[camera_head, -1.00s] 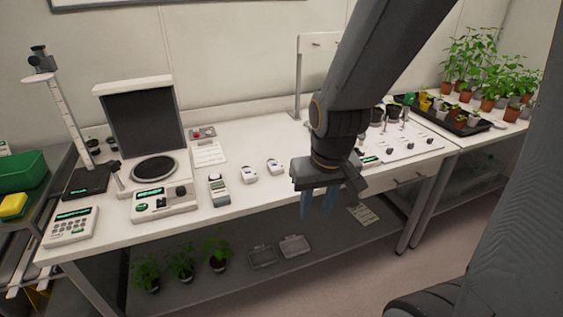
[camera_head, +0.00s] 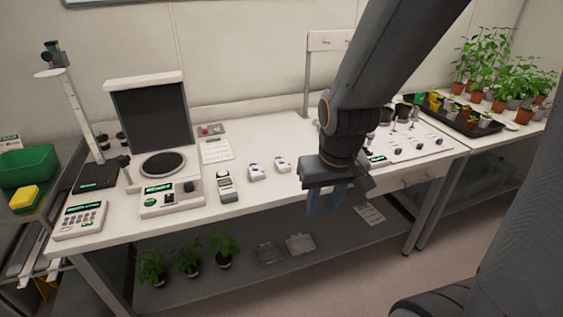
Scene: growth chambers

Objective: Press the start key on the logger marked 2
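Two small white devices, a left one (camera_head: 256,172) and a right one (camera_head: 283,164), lie on the white bench top (camera_head: 270,190), and they look like the loggers. Each has a small dark patch on top; no number or start key can be read at this size. My gripper (camera_head: 326,203) hangs to the right of them, over the front edge of the bench, fingers pointing down. Its two bluish fingers stand apart with nothing between them. The arm hides part of the bench behind it.
A handheld meter (camera_head: 227,185), a balance-like instrument (camera_head: 172,195) and a keypad device (camera_head: 80,219) stand to the left. A panel with knobs (camera_head: 425,140) and potted plants (camera_head: 497,75) are at the right. A lower shelf holds plants (camera_head: 187,257) and trays (camera_head: 300,243).

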